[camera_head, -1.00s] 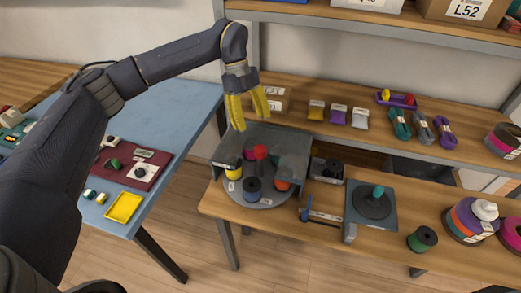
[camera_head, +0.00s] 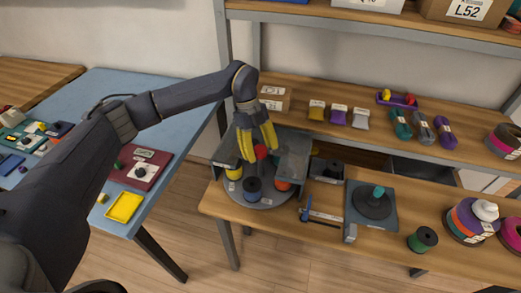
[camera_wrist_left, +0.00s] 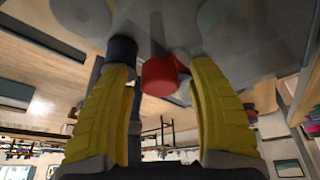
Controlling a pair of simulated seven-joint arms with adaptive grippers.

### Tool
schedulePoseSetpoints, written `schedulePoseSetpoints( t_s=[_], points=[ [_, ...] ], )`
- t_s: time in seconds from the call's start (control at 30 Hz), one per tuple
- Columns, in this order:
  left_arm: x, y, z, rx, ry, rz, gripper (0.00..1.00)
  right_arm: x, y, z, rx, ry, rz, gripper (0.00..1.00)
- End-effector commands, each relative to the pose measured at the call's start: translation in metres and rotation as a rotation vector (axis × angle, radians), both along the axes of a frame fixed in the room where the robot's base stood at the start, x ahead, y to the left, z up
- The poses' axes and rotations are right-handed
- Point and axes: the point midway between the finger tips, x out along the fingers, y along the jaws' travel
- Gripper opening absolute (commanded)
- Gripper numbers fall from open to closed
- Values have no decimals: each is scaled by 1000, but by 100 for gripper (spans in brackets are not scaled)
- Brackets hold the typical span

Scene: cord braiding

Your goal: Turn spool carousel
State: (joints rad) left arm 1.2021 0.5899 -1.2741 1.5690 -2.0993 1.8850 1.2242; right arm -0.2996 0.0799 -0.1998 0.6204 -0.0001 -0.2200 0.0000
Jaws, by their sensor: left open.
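The spool carousel (camera_head: 270,203) is a grey round turntable under a grey housing (camera_head: 294,155) on the wooden bench. A yellow spool (camera_head: 234,172), a blue spool (camera_head: 252,189) and an orange spool (camera_head: 283,184) stand on it. A red knob (camera_head: 261,151) rises at its middle. My left gripper (camera_head: 259,155) has yellow fingers, open, over the knob in the head view. In the left wrist view the red knob (camera_wrist_left: 160,76) shows between the open fingers (camera_wrist_left: 163,95), with the blue spool (camera_wrist_left: 122,49) beside the left finger. I cannot tell if they touch the knob. My right gripper is not in view.
A shelf behind holds small packets and cord bundles (camera_head: 400,125). A blue table (camera_head: 160,100) is at the left.

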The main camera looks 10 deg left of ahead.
Motion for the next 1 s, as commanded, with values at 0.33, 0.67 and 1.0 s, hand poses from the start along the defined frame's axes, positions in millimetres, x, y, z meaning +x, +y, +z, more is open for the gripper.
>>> schedulePoseSetpoints(
  t_s=[0.33,0.67,1.0],
  points=[
    [0,0,0,0,0,0,43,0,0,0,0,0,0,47],
    [0,0,0,-1,1,0,5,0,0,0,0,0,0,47],
    [-1,1,0,-1,2,-2,0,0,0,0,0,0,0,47]
  ],
)
